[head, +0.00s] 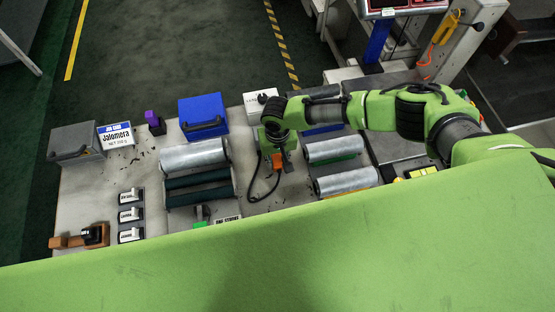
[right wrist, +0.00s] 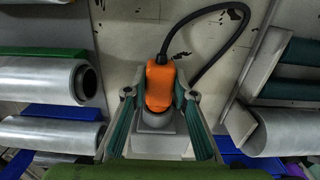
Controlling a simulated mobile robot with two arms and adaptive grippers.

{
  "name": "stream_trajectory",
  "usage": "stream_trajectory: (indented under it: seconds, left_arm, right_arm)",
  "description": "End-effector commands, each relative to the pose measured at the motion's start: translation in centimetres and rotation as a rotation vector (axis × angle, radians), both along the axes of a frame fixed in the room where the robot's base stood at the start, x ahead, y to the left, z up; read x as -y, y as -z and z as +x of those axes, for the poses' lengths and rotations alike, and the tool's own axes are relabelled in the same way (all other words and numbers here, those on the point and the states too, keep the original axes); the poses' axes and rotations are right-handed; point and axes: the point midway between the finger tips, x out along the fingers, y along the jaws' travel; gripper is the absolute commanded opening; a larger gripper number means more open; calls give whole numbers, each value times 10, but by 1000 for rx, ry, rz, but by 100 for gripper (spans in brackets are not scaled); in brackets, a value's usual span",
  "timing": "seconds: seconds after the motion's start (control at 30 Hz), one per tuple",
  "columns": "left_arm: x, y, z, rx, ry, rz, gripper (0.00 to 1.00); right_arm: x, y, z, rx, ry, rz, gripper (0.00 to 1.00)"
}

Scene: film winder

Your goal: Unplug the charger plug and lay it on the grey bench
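The orange charger plug (head: 277,160) is at the middle of the grey bench (head: 90,188), with a black cable looping from it. In the right wrist view the orange plug (right wrist: 159,88) stands between the fingertips of my right gripper (right wrist: 160,92), which appear to press on both its sides. A grey round part and a pale block show just below the plug; whether the plug is seated there is hard to tell. In the head view my right gripper (head: 275,143) hides part of this spot. My left gripper is not in view.
Silver film rolls (head: 193,155) lie left of the plug, and more rolls (head: 332,149) lie to its right. A blue box (head: 203,116), a white box (head: 261,101) and a grey box (head: 75,141) stand along the back. Bare bench shows at the left.

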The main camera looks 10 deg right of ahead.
Motion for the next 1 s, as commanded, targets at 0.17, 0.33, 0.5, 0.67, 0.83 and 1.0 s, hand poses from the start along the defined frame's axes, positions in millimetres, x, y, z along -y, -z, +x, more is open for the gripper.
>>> stream_trajectory:
  seconds: [0.17,0.33,0.5,0.67,0.83,1.0]
  left_arm:
    - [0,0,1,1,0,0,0]
    - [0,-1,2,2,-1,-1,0]
    - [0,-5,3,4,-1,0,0]
    - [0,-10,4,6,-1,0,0]
    - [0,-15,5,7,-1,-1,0]
    - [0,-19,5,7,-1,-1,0]
  right_arm:
    - [0,0,0,0,0,-1,0]
    - [0,-1,0,0,0,0,0]
    - [0,-1,-4,-2,0,-1,0]
    - [1,-1,-10,-3,0,-2,0]
    - [1,-1,-16,-5,1,-2,0]
    - [1,-1,-19,-2,0,-2,0]
